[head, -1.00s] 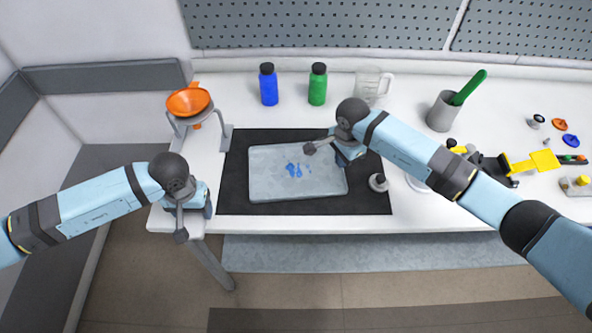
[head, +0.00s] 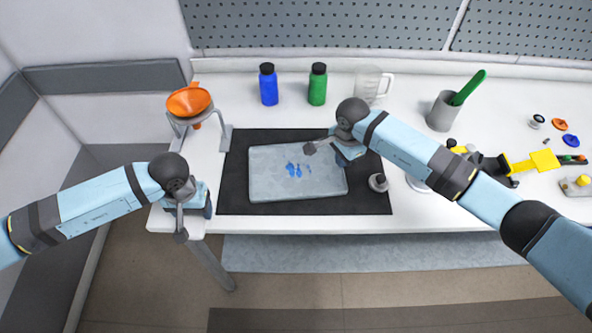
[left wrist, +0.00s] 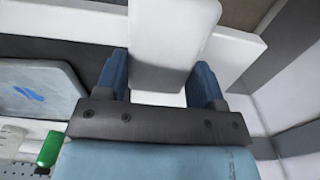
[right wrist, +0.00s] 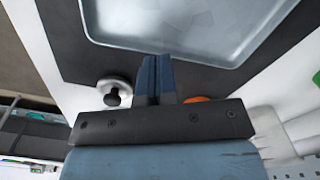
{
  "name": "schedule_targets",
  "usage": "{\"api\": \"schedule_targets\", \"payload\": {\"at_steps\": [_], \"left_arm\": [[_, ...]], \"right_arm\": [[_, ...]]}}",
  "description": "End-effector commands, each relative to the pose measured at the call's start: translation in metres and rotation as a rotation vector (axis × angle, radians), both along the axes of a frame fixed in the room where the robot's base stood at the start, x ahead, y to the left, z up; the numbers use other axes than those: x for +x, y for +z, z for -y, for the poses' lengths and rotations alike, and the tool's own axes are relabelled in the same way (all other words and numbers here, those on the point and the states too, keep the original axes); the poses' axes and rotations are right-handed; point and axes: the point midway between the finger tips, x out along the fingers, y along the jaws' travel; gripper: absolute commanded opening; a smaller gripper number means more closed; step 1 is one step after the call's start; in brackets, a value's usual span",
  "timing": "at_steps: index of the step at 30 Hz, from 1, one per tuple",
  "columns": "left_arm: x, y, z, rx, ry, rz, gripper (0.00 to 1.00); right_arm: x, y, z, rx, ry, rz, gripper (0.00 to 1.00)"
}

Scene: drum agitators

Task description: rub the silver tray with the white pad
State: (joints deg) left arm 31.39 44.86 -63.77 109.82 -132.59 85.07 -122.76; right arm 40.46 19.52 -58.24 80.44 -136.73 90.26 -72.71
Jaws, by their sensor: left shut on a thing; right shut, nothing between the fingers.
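The silver tray (head: 262,185) lies flat on a black mat, with blue smears (head: 298,170) near its middle. It also shows at the left of the left wrist view (left wrist: 25,75) and the top of the right wrist view (right wrist: 215,50). My left gripper (head: 207,210) is left of the tray, by the table's front left corner. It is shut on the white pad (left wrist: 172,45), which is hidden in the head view. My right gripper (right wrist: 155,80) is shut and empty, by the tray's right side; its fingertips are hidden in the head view.
The black mat (head: 235,180) surrounds the tray. An orange funnel (head: 188,100) sits in a stand behind my left gripper. Blue (head: 268,86) and green (head: 317,86) bottles and a clear jug (head: 370,84) stand behind. A small grey knobbed item (head: 378,182) is at the mat's right edge.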

Motion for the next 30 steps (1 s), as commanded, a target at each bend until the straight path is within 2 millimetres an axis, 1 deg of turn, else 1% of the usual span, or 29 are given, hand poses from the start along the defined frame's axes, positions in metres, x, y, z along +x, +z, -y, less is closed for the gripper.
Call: {"api": "schedule_targets", "payload": {"at_steps": [11, 30], "left_arm": [[0.000, -0.001, 0.000, 0.000, 0.000, 0.000, 0.44], [0.000, -0.013, 0.000, 0.000, 0.000, 0.000, 0.44]], "right_arm": [[0.000, -0.001, 0.000, 0.000, 0.000, 0.000, 0.00], [0.000, -0.013, 0.000, 0.000, 0.000, 0.000, 0.00]]}}
